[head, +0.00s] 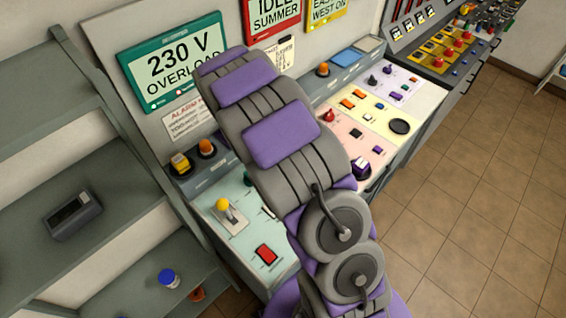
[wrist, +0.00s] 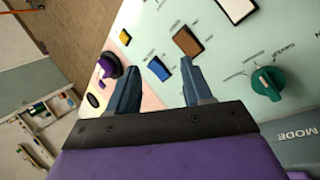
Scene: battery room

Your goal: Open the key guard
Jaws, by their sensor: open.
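No part in view is clearly marked as the key guard. A purple piece on a dark round base (wrist: 108,72) sits on the pink panel, left of my gripper in the wrist view. A similar purple-and-black part (head: 361,167) shows at the front edge of the pink panel in the head view; I cannot tell which part is the guard. My gripper (wrist: 160,66) is open and empty, its two fingers pointing at the pale green panel (wrist: 215,62). In the head view my arm crosses the console and I cannot make out the fingers.
Near the fingertips are a blue button (wrist: 158,68), a brown switch (wrist: 187,41) and a yellow button (wrist: 124,37). A green knob (wrist: 268,83) stands to the right. A yellow-topped lever (head: 225,207) stands on the console. Shelves (head: 70,180) are at left; open tiled floor (head: 470,190) at right.

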